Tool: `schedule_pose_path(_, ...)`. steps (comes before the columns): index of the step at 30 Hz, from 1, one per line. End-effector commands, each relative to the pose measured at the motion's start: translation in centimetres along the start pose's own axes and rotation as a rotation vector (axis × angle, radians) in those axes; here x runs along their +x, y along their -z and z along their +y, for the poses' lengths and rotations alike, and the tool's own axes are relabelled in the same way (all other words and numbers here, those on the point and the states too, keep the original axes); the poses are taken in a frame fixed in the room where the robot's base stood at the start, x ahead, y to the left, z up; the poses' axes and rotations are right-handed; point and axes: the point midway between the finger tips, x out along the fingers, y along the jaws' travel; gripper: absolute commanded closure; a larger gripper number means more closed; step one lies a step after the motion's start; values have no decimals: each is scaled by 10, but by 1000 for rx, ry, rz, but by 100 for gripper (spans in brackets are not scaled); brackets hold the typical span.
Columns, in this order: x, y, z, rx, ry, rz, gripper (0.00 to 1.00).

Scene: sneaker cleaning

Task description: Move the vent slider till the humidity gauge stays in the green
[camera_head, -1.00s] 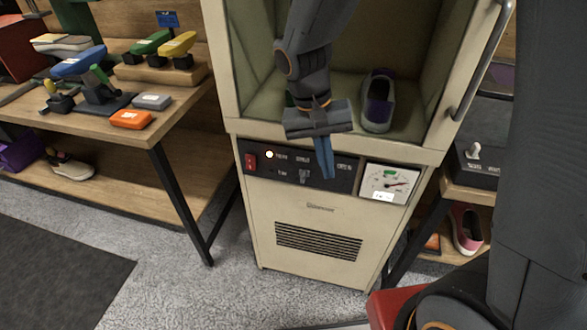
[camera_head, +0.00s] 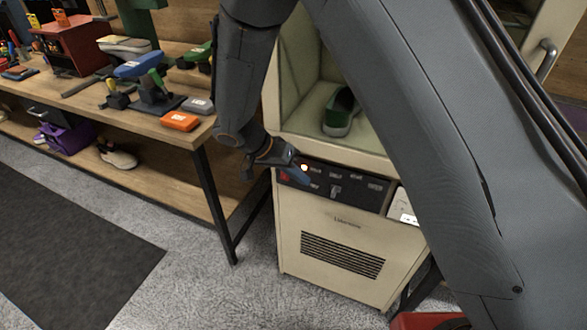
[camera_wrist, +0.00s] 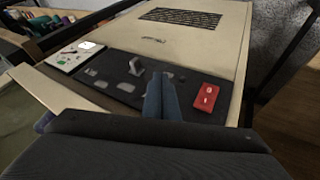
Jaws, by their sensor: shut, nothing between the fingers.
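The cabinet's dark control panel (camera_head: 362,190) carries a small grey slider knob (camera_head: 335,191), which stands up in the wrist view (camera_wrist: 135,66). The humidity gauge (camera_head: 403,206) is at the panel's right, partly hidden by my arm in the head view. The wrist view shows the whole gauge (camera_wrist: 76,57), but its needle reading is too small to tell. My gripper (camera_head: 303,178) is shut and empty at the panel's left end, left of the knob and apart from it. Its blue fingers (camera_wrist: 161,92) lie over the panel between the knob and the red switch (camera_wrist: 208,97).
A green-toned shoe (camera_head: 341,113) sits in the cabinet's chamber above the panel. A wooden bench (camera_head: 150,122) with an orange box (camera_head: 180,121) and other goods stands left. A vent grille (camera_head: 343,255) is below the panel. My arm blocks the right side.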

Motion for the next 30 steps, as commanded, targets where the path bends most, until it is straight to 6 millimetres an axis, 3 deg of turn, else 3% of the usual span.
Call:
schedule_pose_path(6, 42, -1, 2, -1, -3, -3, 100)
schedule_pose_path(9, 46, 0, 19, 0, -2, -3, 100)
schedule_pose_path(15, 55, 0, 33, -1, 0, -2, 100)
schedule_pose_path(30, 57, -3, 36, -7, 4, 2, 100)
